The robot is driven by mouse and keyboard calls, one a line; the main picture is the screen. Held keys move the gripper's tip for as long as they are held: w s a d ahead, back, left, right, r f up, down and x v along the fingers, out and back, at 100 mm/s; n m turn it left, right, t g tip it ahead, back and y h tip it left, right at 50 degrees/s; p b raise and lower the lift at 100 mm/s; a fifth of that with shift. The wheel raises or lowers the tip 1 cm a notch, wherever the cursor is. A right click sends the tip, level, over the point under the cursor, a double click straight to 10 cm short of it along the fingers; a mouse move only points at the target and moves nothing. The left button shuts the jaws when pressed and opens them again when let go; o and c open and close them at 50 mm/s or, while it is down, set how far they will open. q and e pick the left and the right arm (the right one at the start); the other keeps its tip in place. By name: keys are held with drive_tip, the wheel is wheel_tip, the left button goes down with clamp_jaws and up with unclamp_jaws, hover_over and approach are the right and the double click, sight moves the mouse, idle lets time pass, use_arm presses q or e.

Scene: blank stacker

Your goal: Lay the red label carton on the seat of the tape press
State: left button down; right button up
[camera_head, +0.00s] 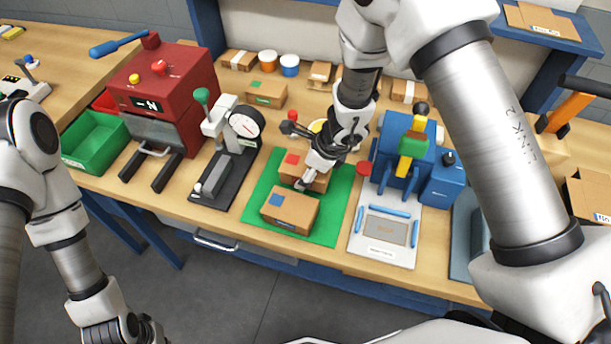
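A brown carton with a red label (291,160) rests on the green mat (325,228), behind a carton with a blue label (290,209). My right gripper (306,182) is down at the red label carton and covers its right part. I cannot tell whether its fingers are closed on the carton. The blue machine, which looks like the tape press (408,150), stands right of the mat. Its white front plate has a grey seat (384,229) with blue rails; the seat is empty. My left gripper (125,330) is at the bottom left, partly cut off, its fingers unclear.
Left of the mat stand a black-based press with a dial (225,160), a red machine (165,85) and a green bin (92,142). More cartons (267,93) and tape rolls (289,64) sit at the back. A blue-grey device (470,230) is right of the white plate.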

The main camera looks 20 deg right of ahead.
drive_tip(key=f, duration=0.1)
drive_tip(key=w+f, duration=0.1)
drive_tip(key=f, duration=0.1)
drive_tip(key=shift+w, duration=0.15)
drive_tip(key=shift+c, duration=0.5)
drive_tip(key=shift+s+r, duration=0.1)
drive_tip(key=shift+s, duration=0.2)
drive_tip(key=shift+b, duration=0.3)
drive_tip(key=shift+f, duration=0.25)
drive_tip(key=o, duration=1.2)
drive_tip(key=shift+w, duration=0.15)
drive_tip(key=shift+o, duration=0.2)
drive_tip(key=shift+w, duration=0.1)
use_arm(q)
drive_tip(key=shift+w+f, duration=0.5)
drive_tip(key=shift+w, duration=0.05)
drive_tip(key=shift+s+r, duration=0.1)
use_arm(e)
drive_tip(key=shift+r, duration=0.15)
